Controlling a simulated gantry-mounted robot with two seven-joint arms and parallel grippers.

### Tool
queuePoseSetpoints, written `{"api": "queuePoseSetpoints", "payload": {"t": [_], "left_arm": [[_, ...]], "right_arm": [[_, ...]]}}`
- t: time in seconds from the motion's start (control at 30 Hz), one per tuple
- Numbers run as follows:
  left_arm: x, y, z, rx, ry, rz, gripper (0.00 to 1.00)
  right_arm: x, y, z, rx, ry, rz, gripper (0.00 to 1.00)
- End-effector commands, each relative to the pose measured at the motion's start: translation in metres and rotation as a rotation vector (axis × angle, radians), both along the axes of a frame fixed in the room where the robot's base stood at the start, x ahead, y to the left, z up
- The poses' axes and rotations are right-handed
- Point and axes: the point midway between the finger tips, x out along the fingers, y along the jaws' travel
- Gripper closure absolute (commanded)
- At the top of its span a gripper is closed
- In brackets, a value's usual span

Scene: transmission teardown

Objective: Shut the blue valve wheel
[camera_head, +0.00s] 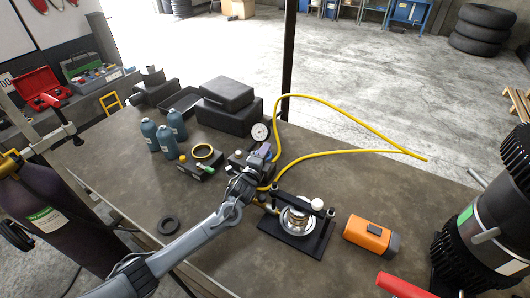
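My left arm comes in from the lower left, and its gripper (260,163) is at the middle of the workbench, beside a round white pressure gauge (260,132). I cannot make out a blue valve wheel clearly; the gripper covers the spot just below the gauge, where small dark and bluish-purple parts show. Whether the fingers are open or shut, or touch anything, is too small to tell. Yellow hose (330,153) runs from this spot to the right. My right gripper is not in view.
A black fixture (299,243) with a shiny round part stands right of my arm, with an orange box (371,237) beyond. Blue-grey bottles (166,139), black cases (226,115) and a black ring (168,226) are on the workbench (130,185). A large dark ribbed housing (480,235) stands at right.

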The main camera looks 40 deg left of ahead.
Motion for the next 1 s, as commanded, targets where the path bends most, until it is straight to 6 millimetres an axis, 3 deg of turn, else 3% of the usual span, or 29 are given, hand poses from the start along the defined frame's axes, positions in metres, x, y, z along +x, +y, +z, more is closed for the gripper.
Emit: {"api": "queuePoseSetpoints", "payload": {"t": [0.27,0.57,1.0], "left_arm": [[0.000,0.001,0.001,0.001,-0.001,-0.025,1.00],[0.000,-0.001,0.000,0.005,0.001,-0.184,1.00],[0.000,-0.007,-0.003,0.003,0.000,-0.521,1.00]], "right_arm": [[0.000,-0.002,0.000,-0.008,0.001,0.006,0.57],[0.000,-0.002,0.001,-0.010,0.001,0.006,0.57],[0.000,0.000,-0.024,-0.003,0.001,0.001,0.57]]}}
